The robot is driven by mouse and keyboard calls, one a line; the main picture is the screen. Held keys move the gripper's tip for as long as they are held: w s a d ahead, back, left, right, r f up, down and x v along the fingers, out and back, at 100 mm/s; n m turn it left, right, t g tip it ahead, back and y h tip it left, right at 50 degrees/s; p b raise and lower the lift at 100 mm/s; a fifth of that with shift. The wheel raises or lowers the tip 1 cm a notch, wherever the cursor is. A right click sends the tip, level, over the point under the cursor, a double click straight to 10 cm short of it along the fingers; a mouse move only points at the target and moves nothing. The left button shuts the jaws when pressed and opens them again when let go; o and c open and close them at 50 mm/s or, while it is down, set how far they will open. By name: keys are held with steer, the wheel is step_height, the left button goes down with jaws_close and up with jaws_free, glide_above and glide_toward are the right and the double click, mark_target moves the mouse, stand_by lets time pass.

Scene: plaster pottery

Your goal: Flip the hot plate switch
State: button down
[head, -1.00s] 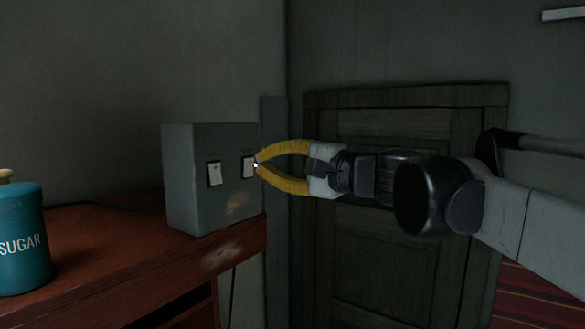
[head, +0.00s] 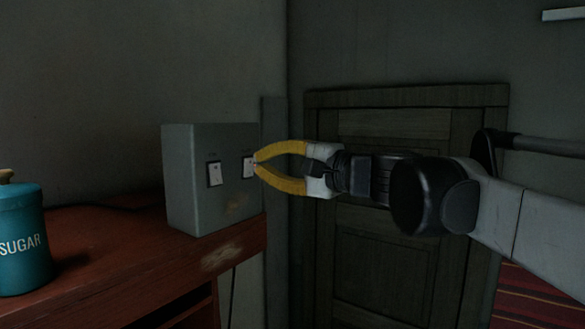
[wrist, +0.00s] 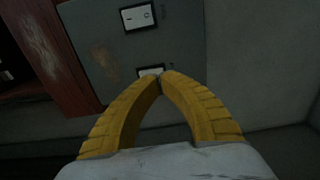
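A grey switch box (head: 196,180) stands on the right end of the wooden counter. It has two white rocker switches, a left one (head: 215,174) and a right one (head: 248,167); labels above them are too small to read. My gripper (head: 256,162) has yellow fingers whose tips meet at the right switch, touching it or very close. In the wrist view the closed fingertips (wrist: 161,75) cover part of the near switch (wrist: 150,71), and the other switch (wrist: 139,17) shows uncovered above. Nothing shows between the fingers. Which switch serves the hot plate I cannot tell.
A teal sugar canister (head: 22,240) stands on the reddish wooden counter (head: 110,270) at the left. A dark wooden door (head: 395,220) is behind my arm. A striped rug (head: 540,290) lies at the lower right.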

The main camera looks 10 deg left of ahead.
steer(key=shift+x, duration=1.25)
stand_by(0.5)
steer(key=v, duration=0.7)
stand_by(0.4)
steer(key=shift+a+f, duration=0.1)
